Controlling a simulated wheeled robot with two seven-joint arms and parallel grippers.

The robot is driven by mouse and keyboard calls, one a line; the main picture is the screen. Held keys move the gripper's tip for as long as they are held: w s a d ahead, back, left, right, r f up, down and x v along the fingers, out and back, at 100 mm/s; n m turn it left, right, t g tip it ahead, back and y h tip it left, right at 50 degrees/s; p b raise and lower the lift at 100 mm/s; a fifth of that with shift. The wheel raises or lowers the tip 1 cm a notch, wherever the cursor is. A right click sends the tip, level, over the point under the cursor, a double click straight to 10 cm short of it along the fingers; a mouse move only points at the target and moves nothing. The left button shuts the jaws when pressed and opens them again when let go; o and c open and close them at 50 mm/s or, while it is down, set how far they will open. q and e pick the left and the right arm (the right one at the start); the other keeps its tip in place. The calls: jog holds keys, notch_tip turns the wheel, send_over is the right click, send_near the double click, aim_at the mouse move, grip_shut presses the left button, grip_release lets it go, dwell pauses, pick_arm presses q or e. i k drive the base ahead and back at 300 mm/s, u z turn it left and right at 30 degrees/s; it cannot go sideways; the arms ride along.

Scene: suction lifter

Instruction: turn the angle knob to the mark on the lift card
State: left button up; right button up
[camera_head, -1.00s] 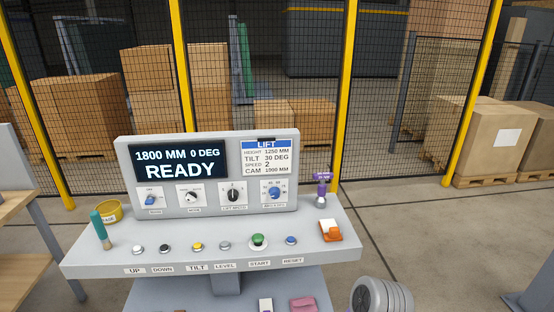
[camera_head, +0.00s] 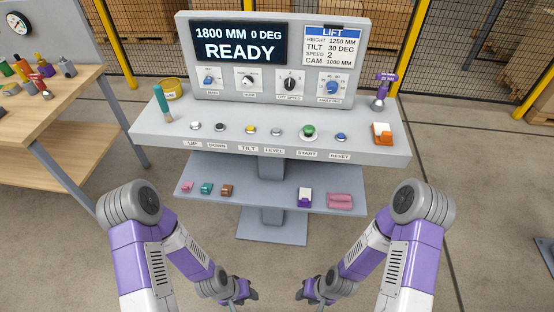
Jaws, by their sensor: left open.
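The angle knob (camera_head: 332,88) is the blue round knob at the right end of the panel's dial row; small numbers surround it, and its exact pointer direction is too small to tell. The lift card (camera_head: 333,48) above it reads height 1250 mm, tilt 30 deg, speed 2, cam 1000 mm. The display (camera_head: 238,42) reads 1800 MM 0 DEG READY. My left gripper (camera_head: 252,294) and right gripper (camera_head: 301,293) hang low at the bottom middle, well apart from the console. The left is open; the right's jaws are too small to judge.
The console (camera_head: 150,128) carries a row of buttons, a teal-handled tool (camera_head: 163,103), a yellow tin (camera_head: 173,89), a purple-topped item (camera_head: 383,90) and an orange switch (camera_head: 382,132). A lower shelf (camera_head: 260,195) holds small items. A wooden table (camera_head: 60,115) stands left.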

aim_at(331, 85)
jog(key=k, duration=0.35)
jog(key=z, duration=0.9)
jog(key=i, duration=0.85)
jog(key=u, duration=0.35)
